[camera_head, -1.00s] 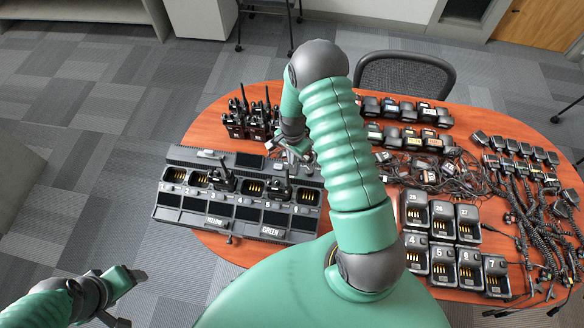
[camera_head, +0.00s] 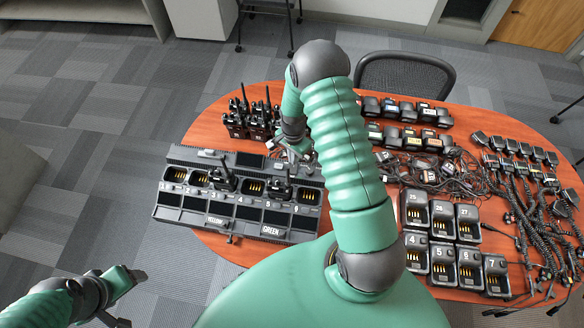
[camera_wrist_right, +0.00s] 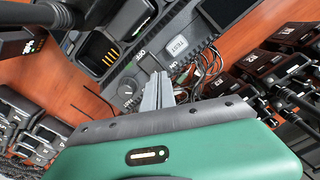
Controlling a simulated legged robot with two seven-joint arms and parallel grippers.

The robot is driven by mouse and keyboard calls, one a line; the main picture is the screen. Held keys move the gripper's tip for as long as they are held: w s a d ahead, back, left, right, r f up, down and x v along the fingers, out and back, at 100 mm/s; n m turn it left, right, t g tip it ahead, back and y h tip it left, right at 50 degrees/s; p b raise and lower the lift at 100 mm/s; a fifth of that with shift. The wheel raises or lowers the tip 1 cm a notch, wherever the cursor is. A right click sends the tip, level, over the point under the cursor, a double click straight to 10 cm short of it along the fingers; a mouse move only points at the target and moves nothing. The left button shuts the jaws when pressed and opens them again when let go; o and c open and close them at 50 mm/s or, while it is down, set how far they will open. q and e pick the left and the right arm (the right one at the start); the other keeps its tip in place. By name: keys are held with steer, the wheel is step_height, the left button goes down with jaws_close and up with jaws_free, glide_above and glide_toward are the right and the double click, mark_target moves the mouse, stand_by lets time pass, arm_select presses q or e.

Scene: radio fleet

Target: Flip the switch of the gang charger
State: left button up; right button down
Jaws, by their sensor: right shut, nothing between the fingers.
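The gang charger (camera_head: 246,213) is a long dark unit on the left of the orange table, with a row of numbered pockets and yellow and green labels. Two radios (camera_head: 222,182) stand in its pockets. My right gripper (camera_head: 297,160) is at the charger's far right end, partly hidden by my arm. My left gripper (camera_head: 130,298) is open and empty, off the table at lower left.
Several radios (camera_head: 250,122) stand behind the charger. Tangled cables (camera_head: 420,168) lie right of my right arm. Single chargers (camera_head: 456,258), batteries (camera_head: 405,110) and coiled microphones (camera_head: 535,215) crowd the table's right side. A chair (camera_head: 405,72) stands behind the table.

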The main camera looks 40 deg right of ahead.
steer(key=shift+d+f, duration=0.45)
arm_select(q)
steer(key=shift+d+f+b, duration=0.2)
steer(key=shift+d+b, duration=0.1)
steer(key=shift+d, duration=0.25)
arm_select(e)
steer(key=shift+a+f, duration=0.1)
steer(key=shift+a+f, duration=0.1)
steer(key=shift+a, duration=0.1)
arm_select(q)
steer(key=shift+a+f, duration=0.3)
steer(key=shift+a, duration=0.05)
steer(key=shift+d+f+b, duration=0.1)
steer(key=shift+d+b, duration=0.05)
steer(key=shift+b, duration=0.2)
arm_select(e)
steer(key=shift+d+f, duration=0.15)
steer(key=shift+f, duration=0.15)
step_height(320, 180, up, 7)
steer(key=p, duration=0.5)
steer(key=shift+r, duration=0.1)
arm_select(q)
steer(key=v, duration=0.2)
steer(key=w+v, duration=0.1)
steer(key=v, duration=0.2)
